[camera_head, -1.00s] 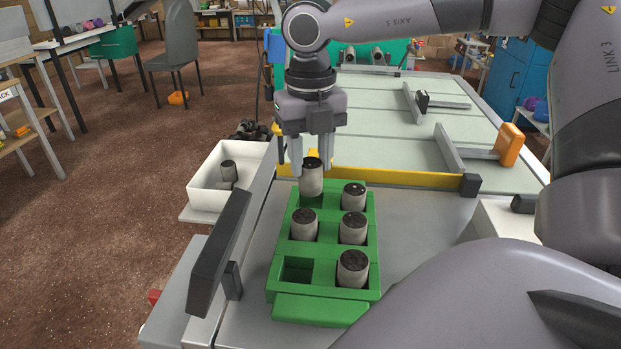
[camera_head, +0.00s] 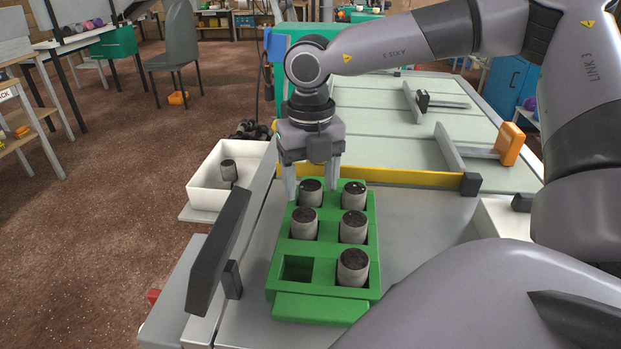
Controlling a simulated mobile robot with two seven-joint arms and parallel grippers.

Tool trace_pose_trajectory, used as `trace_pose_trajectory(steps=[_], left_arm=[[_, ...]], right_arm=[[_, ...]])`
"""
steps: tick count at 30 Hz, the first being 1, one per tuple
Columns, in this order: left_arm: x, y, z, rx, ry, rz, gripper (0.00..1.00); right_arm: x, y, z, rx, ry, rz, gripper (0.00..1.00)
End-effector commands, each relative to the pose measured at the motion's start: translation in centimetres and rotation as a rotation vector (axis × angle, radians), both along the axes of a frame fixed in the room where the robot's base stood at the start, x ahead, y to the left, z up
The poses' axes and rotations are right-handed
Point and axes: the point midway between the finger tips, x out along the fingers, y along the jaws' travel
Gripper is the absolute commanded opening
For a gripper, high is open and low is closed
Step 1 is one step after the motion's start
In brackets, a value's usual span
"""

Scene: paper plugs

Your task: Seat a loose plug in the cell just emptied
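A green rack (camera_head: 322,308) on the bench has two columns of cells. Grey paper plugs with dark tops stand in several cells, including the far right plug (camera_head: 354,194) and the near right plug (camera_head: 352,268). The near left cell (camera_head: 298,269) is empty. A plug (camera_head: 310,192) stands in the far left cell, its top level with its neighbour's. My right gripper (camera_head: 312,190) is just above and behind that plug, with its fingers spread apart on either side of it, not visibly touching it. My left gripper is not in view.
A white bin (camera_head: 207,197) left of the bench holds plug material. A dark upright bar (camera_head: 220,253) stands left of the rack. A yellow strip (camera_head: 400,177) crosses behind it. The bench right of the rack is clear up to a white box (camera_head: 503,219).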

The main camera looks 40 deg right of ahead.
Motion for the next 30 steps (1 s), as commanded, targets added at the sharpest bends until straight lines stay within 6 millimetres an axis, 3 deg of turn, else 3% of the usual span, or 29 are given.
trace_pose_trajectory(steps=[8, 21, 30], left_arm=[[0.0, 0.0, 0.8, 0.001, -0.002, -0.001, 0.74], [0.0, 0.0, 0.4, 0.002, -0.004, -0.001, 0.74], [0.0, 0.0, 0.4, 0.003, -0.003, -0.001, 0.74]], right_arm=[[0.0, 0.0, 0.6, 0.000, 0.001, 0.000, 0.65], [0.1, 0.0, 9.4, -0.002, -0.004, -0.001, 0.65], [0.0, 0.1, 12.2, 0.000, 0.001, 0.001, 0.65]])
